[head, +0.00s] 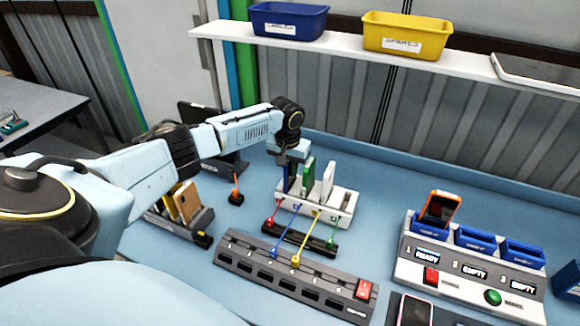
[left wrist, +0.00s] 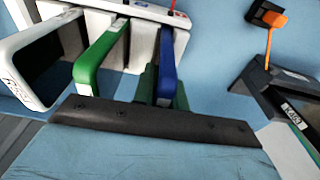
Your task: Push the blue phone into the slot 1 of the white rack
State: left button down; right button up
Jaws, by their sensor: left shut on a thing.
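The white rack (head: 342,208) stands on the blue table, holding a green phone (head: 308,174) and a white phone (head: 328,180) upright. The blue phone (head: 286,183) is upright at the rack's left end; it also shows in the left wrist view (left wrist: 167,68), beside the green phone (left wrist: 102,58). My left gripper (head: 290,160) is above the rack, shut on the blue phone near its top edge. The blue phone's lower end is hidden, so how deep it sits in its slot cannot be told. My right gripper is out of view.
A grey socket strip (head: 265,262) with coloured cables lies in front of the rack. A charging station (head: 465,280) with blue holders and an orange phone (head: 438,208) is at right. A dark holder (head: 190,225) with brown items stands left. Bins sit on the shelf above.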

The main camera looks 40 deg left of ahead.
pick_arm(q)
jog(key=c, duration=0.9)
grip_release()
jog(key=shift+c, duration=0.2)
jog(key=shift+r, duration=0.1)
notch_tip(320, 180, up, 5)
jog(key=p, duration=0.5)
jog(key=shift+r, duration=0.9)
